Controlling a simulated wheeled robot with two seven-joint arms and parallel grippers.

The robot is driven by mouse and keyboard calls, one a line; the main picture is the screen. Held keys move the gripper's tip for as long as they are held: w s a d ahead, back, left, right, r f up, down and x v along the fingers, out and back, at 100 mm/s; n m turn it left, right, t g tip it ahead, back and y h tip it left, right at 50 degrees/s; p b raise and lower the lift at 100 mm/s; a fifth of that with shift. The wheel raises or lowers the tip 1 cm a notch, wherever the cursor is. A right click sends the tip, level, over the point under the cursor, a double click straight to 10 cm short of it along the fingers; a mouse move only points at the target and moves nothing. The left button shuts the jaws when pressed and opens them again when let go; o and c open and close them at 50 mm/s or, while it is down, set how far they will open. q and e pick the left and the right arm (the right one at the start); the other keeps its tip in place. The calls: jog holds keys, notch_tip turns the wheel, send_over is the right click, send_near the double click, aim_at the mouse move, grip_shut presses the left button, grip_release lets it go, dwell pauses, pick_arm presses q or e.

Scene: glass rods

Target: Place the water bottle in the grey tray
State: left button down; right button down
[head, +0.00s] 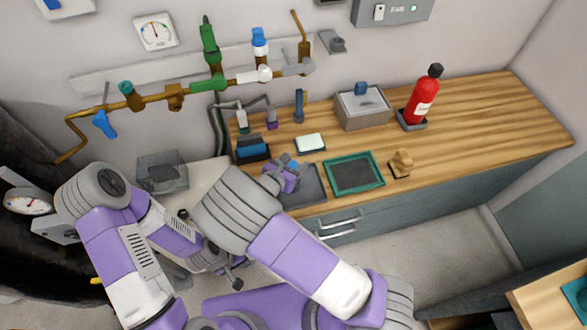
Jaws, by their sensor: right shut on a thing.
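My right gripper (287,168) is over the left part of the counter, at the dark grey flat tray (309,188). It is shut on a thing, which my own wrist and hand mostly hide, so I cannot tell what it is. I cannot pick out a clear water bottle. A red bottle (421,97) with a black top and white label stands upright in a small dark holder on the right of the counter, apart from both grippers. My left gripper (234,270) is low, in front of the counter and partly hidden; its opening is unclear.
A green-rimmed tray (353,172) lies right of the dark tray, with a small wooden piece (401,163) beside it. Pipes with valves (213,82) run along the wall. The counter's right end (510,115) is clear.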

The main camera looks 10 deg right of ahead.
notch_tip(320, 180, down, 2)
jog(key=shift+f, duration=0.25)
jog(key=shift+f+b, duration=0.15)
jog(key=shift+b, duration=0.2)
jog(key=shift+c, duration=1.6)
grip_release()
